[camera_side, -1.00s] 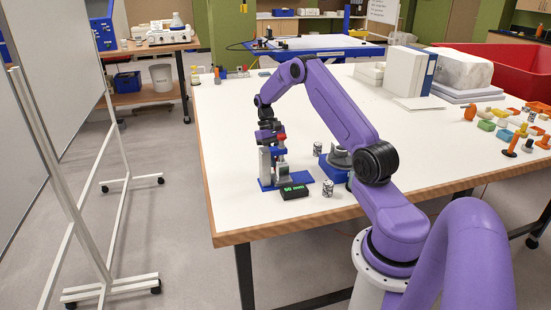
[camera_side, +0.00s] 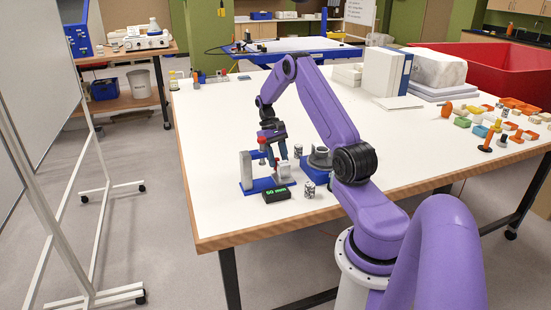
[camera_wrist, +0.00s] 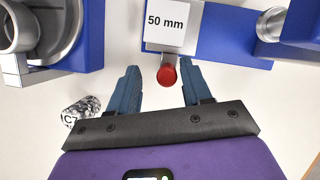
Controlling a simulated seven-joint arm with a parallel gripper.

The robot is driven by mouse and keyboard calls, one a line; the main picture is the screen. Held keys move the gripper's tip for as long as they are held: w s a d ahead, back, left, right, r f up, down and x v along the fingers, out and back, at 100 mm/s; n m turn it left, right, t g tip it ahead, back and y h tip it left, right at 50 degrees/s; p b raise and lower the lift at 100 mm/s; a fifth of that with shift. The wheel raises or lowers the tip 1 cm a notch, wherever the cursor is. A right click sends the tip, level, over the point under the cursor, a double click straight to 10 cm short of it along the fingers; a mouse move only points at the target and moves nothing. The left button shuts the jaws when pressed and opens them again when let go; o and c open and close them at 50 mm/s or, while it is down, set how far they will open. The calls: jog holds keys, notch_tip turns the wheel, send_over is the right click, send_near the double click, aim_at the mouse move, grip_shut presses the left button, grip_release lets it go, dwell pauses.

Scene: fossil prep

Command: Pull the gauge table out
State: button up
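A red knob (camera_wrist: 167,77) sits at the block's near end. My gripper (camera_wrist: 161,72) is open, with one blue finger on each side of the knob and visible gaps to both. In the side view, my gripper (camera_side: 277,152) is low at the gauge and partly hides it. I cannot tell how far the table is out.
A blue block with a grey round fixture (camera_side: 319,160) stands close on the right. Small patterned cylinders stand near it, one by the display (camera_side: 309,189). Binders (camera_side: 385,72), a red bin (camera_side: 490,68) and coloured pieces lie farther right.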

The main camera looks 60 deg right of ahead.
jog(key=shift+a, duration=0.1)
jog(key=shift+w+r, duration=0.3)
jog(key=shift+r, duration=0.1)
jog(key=v, duration=1.6)
jog(key=shift+d+r, duration=0.15)
jog(key=shift+d, duration=0.1)
jog(key=shift+w, duration=0.1)
